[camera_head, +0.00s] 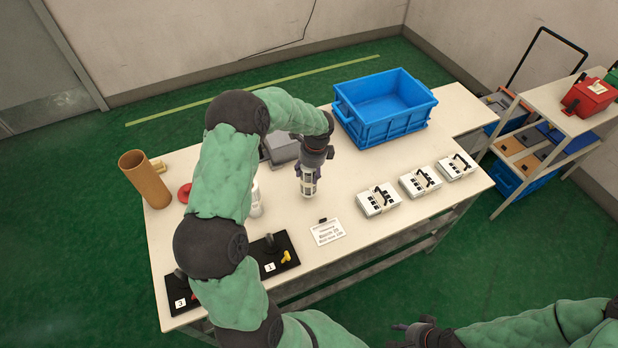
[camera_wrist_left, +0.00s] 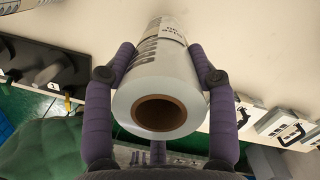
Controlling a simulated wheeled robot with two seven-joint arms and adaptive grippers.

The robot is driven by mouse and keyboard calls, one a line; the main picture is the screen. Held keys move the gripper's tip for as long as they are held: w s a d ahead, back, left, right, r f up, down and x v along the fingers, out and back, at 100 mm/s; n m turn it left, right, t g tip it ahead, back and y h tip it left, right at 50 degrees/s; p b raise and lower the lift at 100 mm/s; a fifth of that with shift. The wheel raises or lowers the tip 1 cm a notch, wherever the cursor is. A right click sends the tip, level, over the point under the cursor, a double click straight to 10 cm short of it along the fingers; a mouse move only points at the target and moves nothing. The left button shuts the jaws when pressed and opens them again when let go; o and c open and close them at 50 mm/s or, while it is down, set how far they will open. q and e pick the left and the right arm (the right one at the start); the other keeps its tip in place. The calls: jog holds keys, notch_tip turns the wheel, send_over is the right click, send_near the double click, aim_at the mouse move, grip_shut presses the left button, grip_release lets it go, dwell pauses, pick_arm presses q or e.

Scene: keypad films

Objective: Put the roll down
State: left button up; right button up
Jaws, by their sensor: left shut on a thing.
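My left gripper (camera_head: 310,172) is shut on a white film roll (camera_head: 308,188), which is upright over the middle of the table. In the left wrist view the roll (camera_wrist_left: 180,75) sits between the two purple fingers (camera_wrist_left: 165,75), its brown hollow core facing the camera and print on its side. I cannot tell whether its lower end touches the table (camera_head: 365,240). My right gripper (camera_head: 415,332) is at the bottom edge, dark, its fingers unclear. Another white roll (camera_head: 256,200) stands left of the held one, partly behind my left arm.
Black stands marked 1 (camera_head: 272,256) and 3 (camera_head: 178,295) are at the front left. A printed card (camera_head: 327,232) lies in front of the roll. Three white keypads (camera_head: 378,201) line the right, a blue crate (camera_head: 385,128) the back. A brown tube (camera_head: 146,180) stands far left.

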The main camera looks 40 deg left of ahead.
pick_arm(q)
jog(key=shift+w+f+b, duration=0.15)
jog(key=shift+f+b, duration=0.4)
jog(key=shift+f, duration=1.2)
jog(key=o, duration=1.3)
jog(key=shift+c, duration=0.2)
jog(key=r+p, duration=0.1)
jog(key=r, duration=0.3)
jog(key=d+r+p, duration=0.1)
jog(key=r, duration=0.3)
jog(key=r+p, duration=0.1)
jog(key=r, duration=0.3)
jog(key=shift+w+d, duration=0.1)
jog(key=shift+d, duration=0.25)
